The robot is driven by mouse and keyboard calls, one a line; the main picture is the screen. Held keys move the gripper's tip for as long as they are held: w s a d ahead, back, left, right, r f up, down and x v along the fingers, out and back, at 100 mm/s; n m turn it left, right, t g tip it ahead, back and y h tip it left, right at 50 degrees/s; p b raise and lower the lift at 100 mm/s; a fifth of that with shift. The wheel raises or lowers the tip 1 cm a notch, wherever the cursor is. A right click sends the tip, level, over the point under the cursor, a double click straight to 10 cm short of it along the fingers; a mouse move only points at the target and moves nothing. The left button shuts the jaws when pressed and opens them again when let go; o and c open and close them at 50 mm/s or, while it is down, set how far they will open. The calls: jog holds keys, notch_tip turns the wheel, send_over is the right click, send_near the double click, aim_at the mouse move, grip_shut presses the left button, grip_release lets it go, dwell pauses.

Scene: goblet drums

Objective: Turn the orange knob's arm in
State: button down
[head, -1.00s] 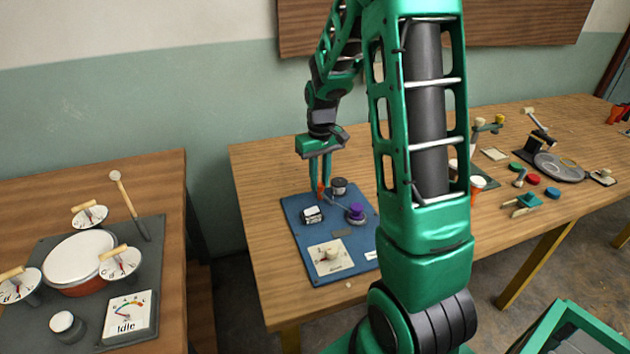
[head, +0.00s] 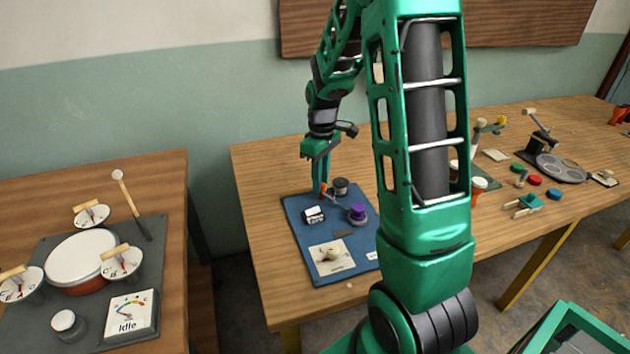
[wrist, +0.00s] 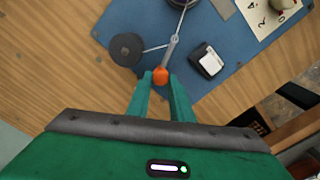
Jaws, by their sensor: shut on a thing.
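The orange knob (wrist: 160,76) sits at the end of a thin grey arm (wrist: 172,48) above a blue board (head: 297,207). In the head view the orange knob (head: 323,187) is small, at the tip of my gripper. My gripper (wrist: 161,84) has its two green fingers closed around the knob, one on each side. In the head view my gripper (head: 321,186) points down over the back of the board. The grey arm runs from the knob toward a purple knob (head: 357,211) on a round base.
A dark round spool (wrist: 127,49) stands left of the knob in the wrist view, joined by a thin rod. A small black-and-white box (wrist: 208,62) is close on the right. A white dial card (head: 331,256) lies at the board's front.

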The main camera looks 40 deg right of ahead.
jog(key=shift+s+d, duration=0.1)
jog(key=shift+s, duration=0.05)
jog(key=c, duration=1.6)
grip_release()
jog(key=shift+o, duration=0.2)
notch_tip(320, 180, up, 11)
jog(key=shift+f, duration=0.2)
